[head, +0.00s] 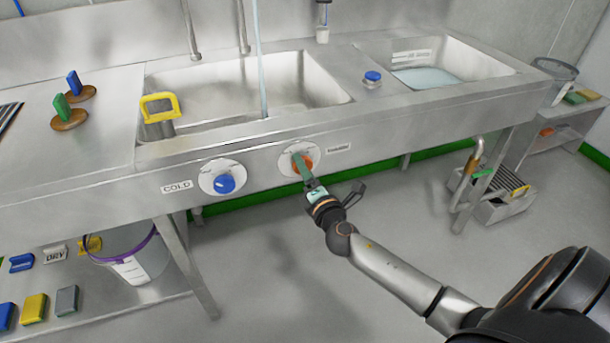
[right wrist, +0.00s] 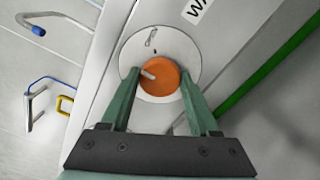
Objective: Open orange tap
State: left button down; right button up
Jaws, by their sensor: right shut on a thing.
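The orange tap (head: 303,161) is a round knob on a white dial plate (head: 288,156) on the sink's front panel, beside a label that is hard to read in the head view. In the right wrist view the orange tap (right wrist: 168,80) sits between the green fingers of my right gripper (right wrist: 160,95), with a pale pointer mark on it. My right gripper (head: 304,170) is shut on the knob. A thin stream of water (head: 260,60) falls into the left basin. My left gripper is not in view.
A blue tap (head: 224,184) marked COLD is to the left on the same panel. A yellow-handled object (head: 160,107) hangs at the left basin. A bucket (head: 132,258) stands on the shelf below. Floor in front of the sink is clear.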

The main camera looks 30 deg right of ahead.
jog(key=shift+m+b, duration=0.95)
jog(key=shift+m, duration=3.65)
jog(key=o, duration=1.4)
